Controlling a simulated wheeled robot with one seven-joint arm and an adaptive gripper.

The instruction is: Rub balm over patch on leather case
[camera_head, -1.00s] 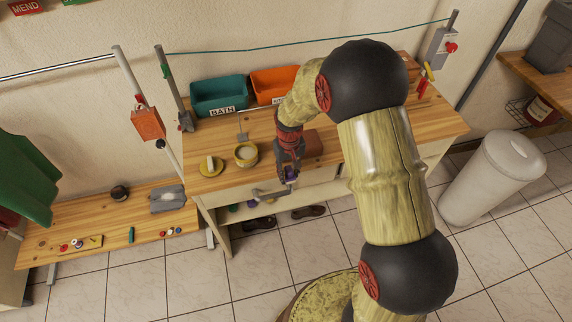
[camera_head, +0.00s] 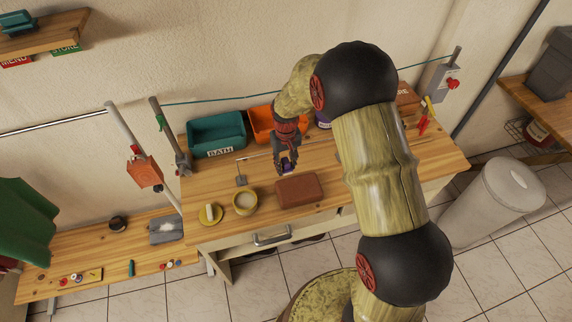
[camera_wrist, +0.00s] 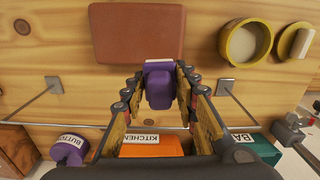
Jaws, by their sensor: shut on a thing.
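The brown leather case (camera_head: 299,191) lies flat on the wooden workbench; it also shows in the wrist view (camera_wrist: 125,32). No distinct patch can be made out on it. My gripper (camera_head: 286,168) is shut on a purple applicator with a pale end (camera_wrist: 158,88). It is held above the bench on the wall side of the case, apart from it, with the pale end towards the case in the wrist view. An open yellow tin with cream-coloured contents (camera_head: 245,202), seemingly balm, stands left of the case. A yellow lid (camera_head: 208,216) with a pale block on it sits beside the tin.
A teal BATH bin (camera_head: 216,136) and an orange KITCHEN bin (camera_wrist: 150,147) stand along the wall. A purple BUTTON container (camera_wrist: 70,150) is near the orange bin. A low bench (camera_head: 100,250) with small items is at left.

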